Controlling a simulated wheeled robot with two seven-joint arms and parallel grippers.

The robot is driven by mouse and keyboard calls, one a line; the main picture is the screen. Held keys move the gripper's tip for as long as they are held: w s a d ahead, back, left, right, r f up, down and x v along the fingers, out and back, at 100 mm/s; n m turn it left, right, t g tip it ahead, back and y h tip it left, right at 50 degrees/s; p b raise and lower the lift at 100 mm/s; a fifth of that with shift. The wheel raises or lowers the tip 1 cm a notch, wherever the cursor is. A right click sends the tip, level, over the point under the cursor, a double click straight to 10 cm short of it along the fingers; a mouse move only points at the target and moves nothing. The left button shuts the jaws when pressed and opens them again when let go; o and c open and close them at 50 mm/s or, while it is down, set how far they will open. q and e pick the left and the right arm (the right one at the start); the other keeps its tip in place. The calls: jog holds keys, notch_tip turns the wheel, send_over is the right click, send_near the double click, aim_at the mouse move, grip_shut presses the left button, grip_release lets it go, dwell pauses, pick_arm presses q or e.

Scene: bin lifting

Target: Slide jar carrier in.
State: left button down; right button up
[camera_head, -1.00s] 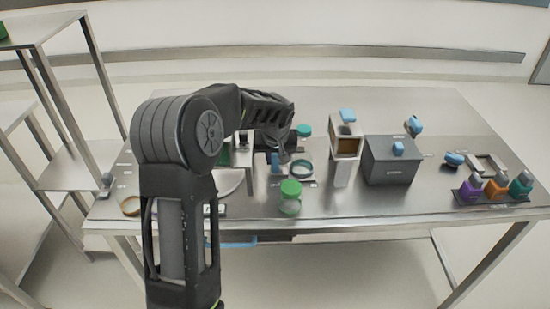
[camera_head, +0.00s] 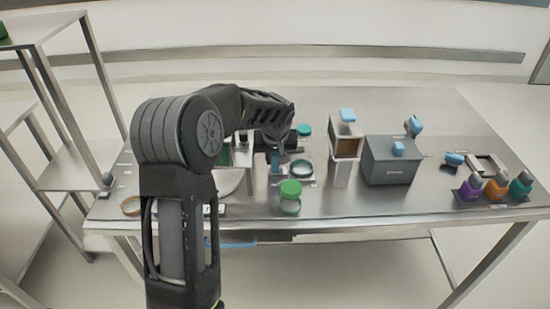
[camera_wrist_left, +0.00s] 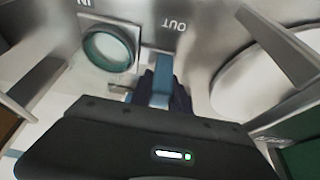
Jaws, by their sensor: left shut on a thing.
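The jar carrier (camera_wrist_left: 130,62) is a pale plate with a round teal-rimmed ring (camera_wrist_left: 110,46), and it lies flat on the table. In the head view its ring (camera_head: 301,168) is right of my left gripper. A blue handle (camera_wrist_left: 161,72) stands at the carrier's near side. My left gripper (camera_wrist_left: 160,90) is shut on this handle; in the head view the gripper (camera_head: 274,158) is partly hidden by my arm. A jar with a green lid (camera_head: 290,196) stands in front of the carrier. My right gripper does not show.
Printed words IN and OUT mark the table near the carrier. A white round dish (camera_wrist_left: 262,82) lies beside it. A metal tower (camera_head: 345,142) and a grey box (camera_head: 391,165) stand to the right. Coloured bottles (camera_head: 496,187) stand at far right.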

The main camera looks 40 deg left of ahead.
pick_arm(q)
jog(key=shift+w+d, duration=0.25)
jog(key=shift+d, duration=0.05)
jog(key=w+d+b, duration=0.1)
jog(key=w+d, duration=0.1)
jog(key=w+d+b, duration=0.1)
jog(key=w+d, duration=0.1)
jog(key=d, duration=0.1)
jog(key=shift+w+d, duration=0.1)
jog(key=shift+d, duration=0.15)
jog(key=c, duration=1.2)
grip_release()
jog(key=shift+c, duration=0.2)
jog(key=shift+r, duration=0.1)
jog(key=shift+b+v, duration=0.55)
jog(key=shift+v, duration=3.3)
jog(key=shift+o, duration=0.4)
